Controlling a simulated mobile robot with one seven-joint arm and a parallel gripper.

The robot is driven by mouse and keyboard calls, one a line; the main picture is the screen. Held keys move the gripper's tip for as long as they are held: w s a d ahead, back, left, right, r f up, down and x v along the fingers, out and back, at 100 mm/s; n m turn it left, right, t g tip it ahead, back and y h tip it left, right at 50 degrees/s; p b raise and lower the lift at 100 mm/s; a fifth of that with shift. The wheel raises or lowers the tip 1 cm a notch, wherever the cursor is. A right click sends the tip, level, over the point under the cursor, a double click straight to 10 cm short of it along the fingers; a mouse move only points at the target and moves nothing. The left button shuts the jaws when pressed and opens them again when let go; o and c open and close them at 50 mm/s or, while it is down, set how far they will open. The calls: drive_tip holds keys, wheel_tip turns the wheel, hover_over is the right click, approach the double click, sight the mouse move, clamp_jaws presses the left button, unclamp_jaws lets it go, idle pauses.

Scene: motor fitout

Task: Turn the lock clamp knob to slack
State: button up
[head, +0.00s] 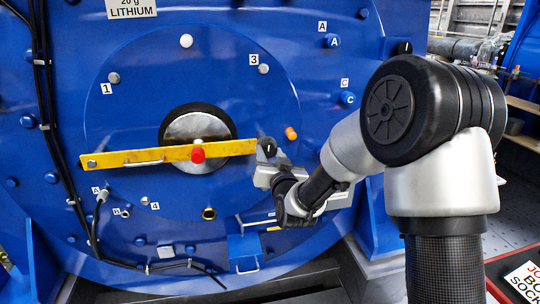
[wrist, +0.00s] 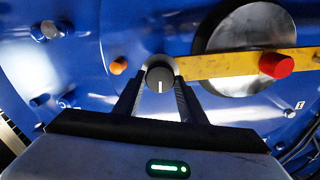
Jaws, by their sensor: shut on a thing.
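The lock clamp knob (head: 268,144) is a round black knob at the right end of the yellow bar (head: 130,158) on the blue motor face. In the wrist view the knob (wrist: 159,74) faces me, and its white pointer line points straight down in that picture. My gripper (head: 266,160) is shut on the knob, with one finger on each side of it. In the wrist view my gripper (wrist: 158,88) reaches up to the knob from below. The red cap (head: 198,154) sits on the bar in front of the shaft end. The knob's scale marks cannot be made out.
An orange plug (head: 291,134) sits close to the right of the knob. A brass fitting (head: 209,213) and a blue bracket (head: 243,250) are below the bar. Another black knob (head: 403,48) is at upper right. Black cables (head: 42,90) run down the left.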

drive_tip(key=shift+n, duration=0.6)
drive_tip(key=o, duration=1.1)
drive_tip(key=shift+c, duration=0.2)
drive_tip(key=shift+s, duration=0.1)
